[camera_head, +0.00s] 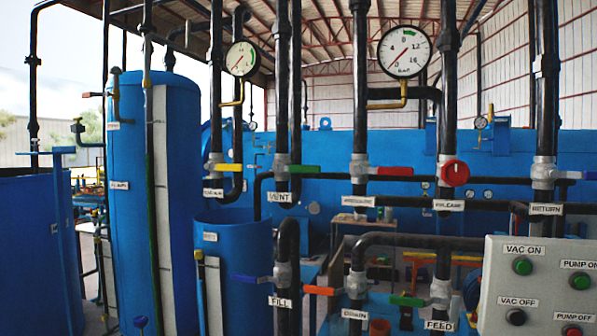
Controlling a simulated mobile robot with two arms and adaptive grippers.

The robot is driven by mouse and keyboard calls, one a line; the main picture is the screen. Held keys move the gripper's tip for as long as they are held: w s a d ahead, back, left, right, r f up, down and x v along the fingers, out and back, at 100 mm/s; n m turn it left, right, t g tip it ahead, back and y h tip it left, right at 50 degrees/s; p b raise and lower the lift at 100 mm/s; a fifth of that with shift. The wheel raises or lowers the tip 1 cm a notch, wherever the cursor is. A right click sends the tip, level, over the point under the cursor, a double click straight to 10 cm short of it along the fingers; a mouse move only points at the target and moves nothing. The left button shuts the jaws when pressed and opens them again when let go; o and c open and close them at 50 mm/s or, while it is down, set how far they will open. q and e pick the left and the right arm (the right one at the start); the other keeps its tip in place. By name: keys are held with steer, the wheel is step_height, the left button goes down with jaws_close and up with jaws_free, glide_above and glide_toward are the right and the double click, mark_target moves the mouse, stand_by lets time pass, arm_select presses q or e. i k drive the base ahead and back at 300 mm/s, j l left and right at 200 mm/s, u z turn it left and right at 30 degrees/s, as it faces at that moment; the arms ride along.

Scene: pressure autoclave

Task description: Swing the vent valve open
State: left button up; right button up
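The vent valve (282,172) sits on a vertical black pipe left of the picture's middle, above a white VENT label (280,197). Its green lever handle (305,169) points right, level and crosswise to the pipe. Neither of my grippers shows in the head view, so nothing is seen touching the valve.
Left of it is a valve with a yellow handle (229,168); right, one with a red handle (391,171) and a red round knob (455,173). Lower valves include a blue handle (250,279). A control panel (542,286) fills the lower right. Vertical pipes crowd the space.

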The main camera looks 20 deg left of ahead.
mark_target(292, 169)
steer(key=i, duration=0.15)
steer(key=i+u, duration=0.2)
steer(key=u, duration=0.25)
steer(key=i+u, duration=0.2)
steer(key=u, duration=0.3)
